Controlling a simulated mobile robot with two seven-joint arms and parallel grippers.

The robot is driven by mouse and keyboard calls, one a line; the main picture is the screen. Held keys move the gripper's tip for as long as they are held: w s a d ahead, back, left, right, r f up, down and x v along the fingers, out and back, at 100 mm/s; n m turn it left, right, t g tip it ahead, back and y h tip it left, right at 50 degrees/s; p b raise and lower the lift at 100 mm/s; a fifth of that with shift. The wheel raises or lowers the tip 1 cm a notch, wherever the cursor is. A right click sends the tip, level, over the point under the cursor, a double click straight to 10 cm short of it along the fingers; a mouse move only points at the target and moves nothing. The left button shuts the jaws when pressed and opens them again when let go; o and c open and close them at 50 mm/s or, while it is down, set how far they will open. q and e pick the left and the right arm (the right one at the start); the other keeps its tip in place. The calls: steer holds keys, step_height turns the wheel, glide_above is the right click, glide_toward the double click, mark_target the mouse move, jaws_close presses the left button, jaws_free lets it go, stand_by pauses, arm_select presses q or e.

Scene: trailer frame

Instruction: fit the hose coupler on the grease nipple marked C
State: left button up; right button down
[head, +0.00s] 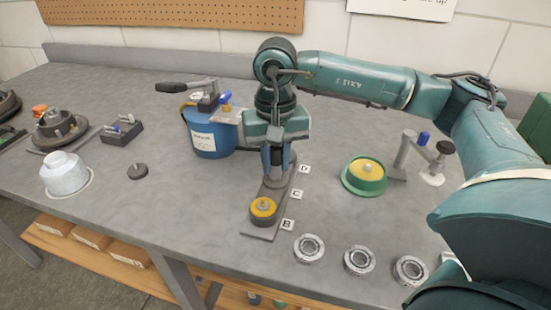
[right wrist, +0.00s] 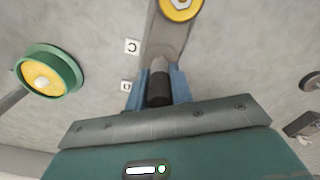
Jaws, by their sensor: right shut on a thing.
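My right gripper (head: 278,168) points down over the far part of a grey strip (head: 258,234), near the labels D (head: 304,169) and C (head: 296,194). In the right wrist view its blue fingers (right wrist: 158,88) are shut on a dark cylinder with a grey tip, which looks like the hose coupler (right wrist: 159,92). Label C (right wrist: 132,46) lies to the left, ahead of the fingertips. The nipple at C is not distinguishable; the gripper and coupler cover that area. Whether the coupler touches anything below cannot be told. My left gripper is not in view.
A yellow-topped round fitting (head: 263,208) sits on the strip by label B (head: 287,225). A blue drum (head: 208,138) with a lever stands left of the gripper. A green-and-yellow disc (head: 366,174) and a grey stand (head: 403,155) are right. Several metal rings (head: 309,248) lie along the front.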

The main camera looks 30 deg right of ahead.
stand_by(0.4)
steer(key=c, duration=0.7)
jaws_free()
steer(key=shift+c, duration=0.2)
steer(key=shift+r+p, duration=2.1)
steer(key=shift+r, duration=1.35)
